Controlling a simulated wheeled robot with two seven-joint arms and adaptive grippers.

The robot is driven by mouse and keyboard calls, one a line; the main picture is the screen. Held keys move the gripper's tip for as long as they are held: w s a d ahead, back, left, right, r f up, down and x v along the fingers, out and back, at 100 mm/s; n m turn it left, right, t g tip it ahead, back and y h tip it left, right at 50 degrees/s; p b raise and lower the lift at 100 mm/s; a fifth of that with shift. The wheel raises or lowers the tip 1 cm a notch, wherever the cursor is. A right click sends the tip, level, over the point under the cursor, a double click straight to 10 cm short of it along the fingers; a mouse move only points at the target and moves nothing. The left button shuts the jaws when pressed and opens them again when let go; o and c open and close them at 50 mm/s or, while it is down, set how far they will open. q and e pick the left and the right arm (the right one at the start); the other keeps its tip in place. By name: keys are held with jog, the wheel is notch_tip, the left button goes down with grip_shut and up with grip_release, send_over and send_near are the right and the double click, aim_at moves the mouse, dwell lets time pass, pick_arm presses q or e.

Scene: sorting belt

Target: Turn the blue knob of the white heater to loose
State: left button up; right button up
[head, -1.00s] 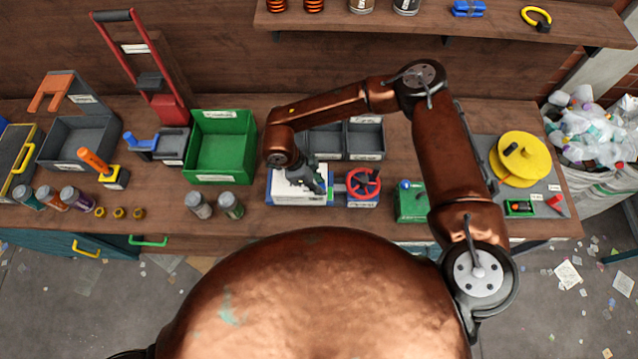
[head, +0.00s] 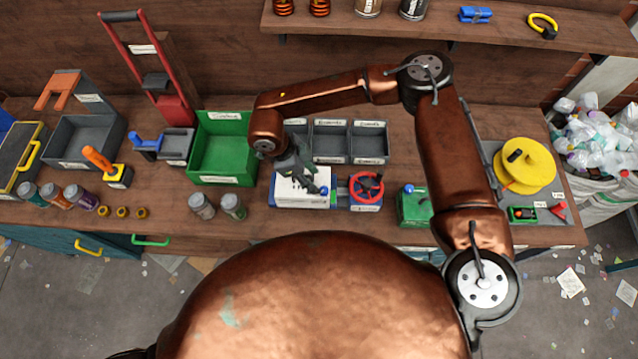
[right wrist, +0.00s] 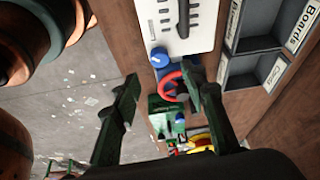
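The white heater (head: 300,196) stands on the bench below my right forearm, in front of the grey bins. Its blue knob (head: 324,190) shows at its right end. In the right wrist view the heater's white face (right wrist: 178,20) with dark slots is at the top, and the blue knob (right wrist: 159,58) sits at its lower end. My right gripper (head: 306,180) is over the heater. In the right wrist view its two fingers (right wrist: 170,95) are spread wide with nothing held, and the knob appears beyond them, apart from both. My left gripper is not in view.
A red handwheel (head: 366,187) on a blue base stands close right of the heater, then a green box (head: 413,208) with a blue-topped lever. A green bin (head: 223,150) is left of it. Two jars (head: 217,207) stand near the bench's front edge.

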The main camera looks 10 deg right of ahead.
jog(key=shift+v, duration=2.2)
